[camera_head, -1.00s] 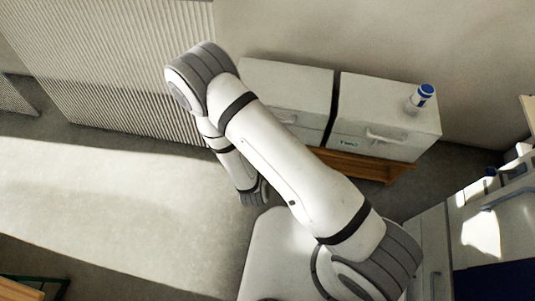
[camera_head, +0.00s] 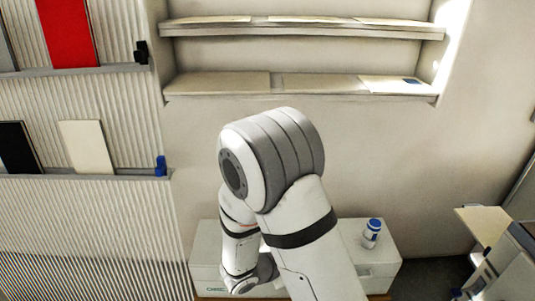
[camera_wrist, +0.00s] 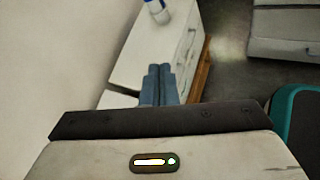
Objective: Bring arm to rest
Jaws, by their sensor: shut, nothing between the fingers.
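My arm (camera_head: 315,235) is folded, with its bend raised at the middle of the head view and its forearm hanging down in front of the white cabinets. In the head view the gripper's fingers are hidden. In the wrist view my gripper (camera_wrist: 159,84) is shut and empty, its two blue-grey fingers side by side. Beyond the fingertips is a white cabinet (camera_wrist: 150,52) with a drawer handle. A white bottle with a blue cap and label (camera_head: 371,233) stands upright on the right cabinet (camera_head: 385,258); its lower part also shows in the wrist view (camera_wrist: 158,12).
Two wall shelves (camera_head: 300,88) with flat sheets are behind the arm. A ribbed wall at left has ledges holding panels, one red (camera_head: 67,32). A grey cabinet (camera_wrist: 285,35) and a teal-edged object (camera_wrist: 285,115) are at right in the wrist view. Floor lies between.

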